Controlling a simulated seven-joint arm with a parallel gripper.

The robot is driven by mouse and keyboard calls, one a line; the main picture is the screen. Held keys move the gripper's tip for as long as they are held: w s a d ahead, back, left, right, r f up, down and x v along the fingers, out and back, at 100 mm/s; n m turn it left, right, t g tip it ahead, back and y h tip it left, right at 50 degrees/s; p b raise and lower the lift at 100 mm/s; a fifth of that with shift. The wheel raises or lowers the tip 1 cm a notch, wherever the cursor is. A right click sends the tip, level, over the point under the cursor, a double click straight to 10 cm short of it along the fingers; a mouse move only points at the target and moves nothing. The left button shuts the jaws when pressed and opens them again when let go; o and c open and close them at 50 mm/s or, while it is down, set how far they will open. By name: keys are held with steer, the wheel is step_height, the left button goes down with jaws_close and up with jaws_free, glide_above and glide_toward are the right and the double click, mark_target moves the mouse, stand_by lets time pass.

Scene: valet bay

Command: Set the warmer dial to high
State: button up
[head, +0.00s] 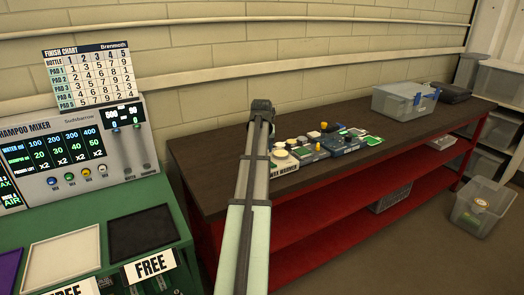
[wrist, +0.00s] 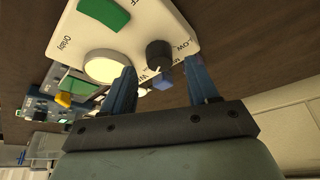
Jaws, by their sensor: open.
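The wax warmer (head: 284,166) stands on the dark bench top, with its name on its front edge. In the wrist view its white panel (wrist: 140,22) fills the top middle and appears tilted. The black dial (wrist: 159,54) sits on the panel beside the letters LOW. A small blue piece shows just below the dial; I cannot tell its setting, and other lettering is partly hidden. My gripper (wrist: 161,72) is open, its two blue fingers apart on either side of the dial. I cannot tell whether they touch it. In the head view my arm hides part of the bench.
A round cream piece (wrist: 104,67) and a green block (wrist: 104,13) are on the warmer panel near the left finger. Several small devices crowd beside the warmer. A clear bin (head: 402,101) stands farther right. The shampoo mixer (head: 75,150) is at left.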

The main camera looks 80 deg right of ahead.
steer(key=v, duration=1.1)
steer(key=shift+r, duration=0.1)
